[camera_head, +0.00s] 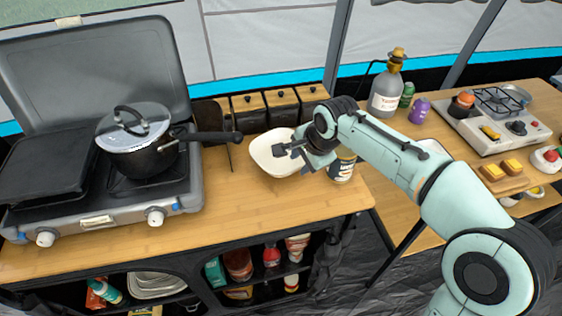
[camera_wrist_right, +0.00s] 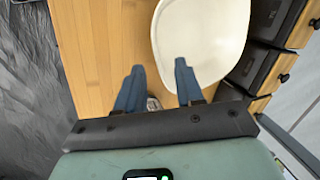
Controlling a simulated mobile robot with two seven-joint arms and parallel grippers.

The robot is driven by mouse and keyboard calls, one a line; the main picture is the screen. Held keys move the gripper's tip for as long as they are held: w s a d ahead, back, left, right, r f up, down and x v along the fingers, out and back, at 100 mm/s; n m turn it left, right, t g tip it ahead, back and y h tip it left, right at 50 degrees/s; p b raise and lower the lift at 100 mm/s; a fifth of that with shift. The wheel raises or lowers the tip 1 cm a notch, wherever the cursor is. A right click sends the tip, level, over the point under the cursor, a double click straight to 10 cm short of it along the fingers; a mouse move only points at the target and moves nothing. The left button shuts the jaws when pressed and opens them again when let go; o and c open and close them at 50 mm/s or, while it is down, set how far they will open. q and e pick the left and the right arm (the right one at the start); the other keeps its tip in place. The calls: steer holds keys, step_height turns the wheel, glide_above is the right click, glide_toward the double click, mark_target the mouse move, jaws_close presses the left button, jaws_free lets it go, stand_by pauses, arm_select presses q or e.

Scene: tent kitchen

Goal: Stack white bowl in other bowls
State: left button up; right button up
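A white bowl (camera_head: 262,158) stands on the wooden counter right of the stove; it also shows in the right wrist view (camera_wrist_right: 205,35). My right gripper (camera_head: 289,149) is at the bowl's right side. In the wrist view the right gripper (camera_wrist_right: 160,80) is open, one finger over the bowl and the other outside its rim; contact cannot be told. A stack of white dishes (camera_head: 155,284) lies on the shelf below the counter; whether these are bowls is unclear. My left gripper is not in view.
A stove (camera_head: 95,222) with a black pot (camera_head: 140,150) stands at left, its handle reaching toward the bowl. Dark canisters (camera_head: 282,108) line the back. A jar (camera_head: 343,167) stands beside the right gripper. The front counter is clear.

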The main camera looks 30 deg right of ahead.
mark_target(296, 169)
steer(key=shift+b+x, duration=0.5)
steer(key=shift+x, duration=2.6)
steer(key=shift+s+r, duration=0.1)
jaws_close()
